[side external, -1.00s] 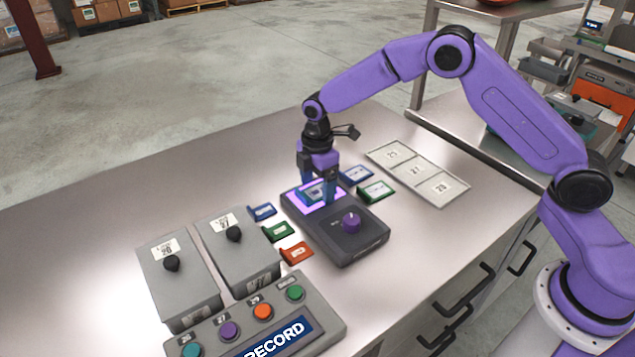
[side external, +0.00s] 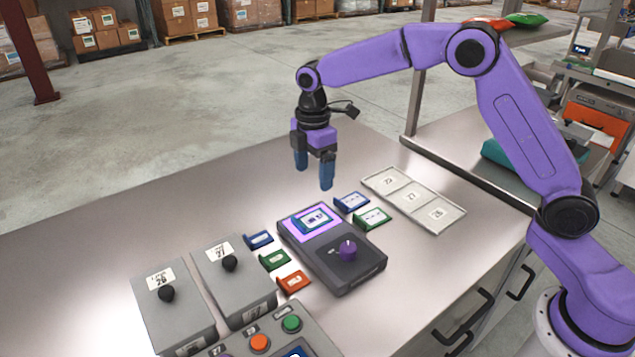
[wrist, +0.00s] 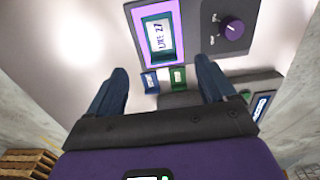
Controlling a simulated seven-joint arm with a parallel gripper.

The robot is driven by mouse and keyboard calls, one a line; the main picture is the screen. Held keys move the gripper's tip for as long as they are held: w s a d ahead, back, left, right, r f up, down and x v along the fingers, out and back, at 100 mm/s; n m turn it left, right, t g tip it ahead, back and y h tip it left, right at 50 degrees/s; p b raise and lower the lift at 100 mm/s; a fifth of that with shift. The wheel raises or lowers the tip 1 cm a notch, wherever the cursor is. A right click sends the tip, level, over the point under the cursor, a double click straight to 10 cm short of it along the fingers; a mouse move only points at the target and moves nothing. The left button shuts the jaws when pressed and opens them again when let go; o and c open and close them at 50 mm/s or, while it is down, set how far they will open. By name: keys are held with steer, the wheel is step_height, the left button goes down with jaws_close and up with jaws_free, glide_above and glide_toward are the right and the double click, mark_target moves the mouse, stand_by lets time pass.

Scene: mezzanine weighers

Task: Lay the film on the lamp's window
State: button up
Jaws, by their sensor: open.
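The lamp (side external: 330,269) is a dark grey box with a purple knob and a lit pinkish window (side external: 302,234). My gripper (side external: 313,179) is open and empty, raised above the lamp's far end and clear of the film. In the wrist view its two blue fingers (wrist: 160,72) are spread apart with nothing between them.
Blue (side external: 352,201) and green (side external: 371,219) tabs lie right of the lamp; blue, green and orange (side external: 293,282) ones lie left. A numbered tray (side external: 440,228) is at right. Two grey knobbed boxes (side external: 172,305) and a button panel (side external: 290,345) stand at front left. The far-left bench is clear.

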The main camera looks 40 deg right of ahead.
steer(key=shift+r, duration=0.3)
steer(key=s+r+m, duration=0.1)
steer(key=s+r, duration=0.1)
steer(key=s, duration=0.8)
steer(key=s+r+m, duration=0.1)
steer(key=s+r, duration=0.1)
steer(key=s, duration=0.7)
steer(key=s+d+f+m, duration=0.1)
steer(key=s+d, duration=0.3)
steer(key=s, duration=0.5)
steer(key=s+d+f+m, duration=0.1)
steer(key=s+d+m, duration=0.1)
steer(key=s+d, duration=0.3)
steer(key=s, duration=0.4)
steer(key=shift+d, duration=0.15)
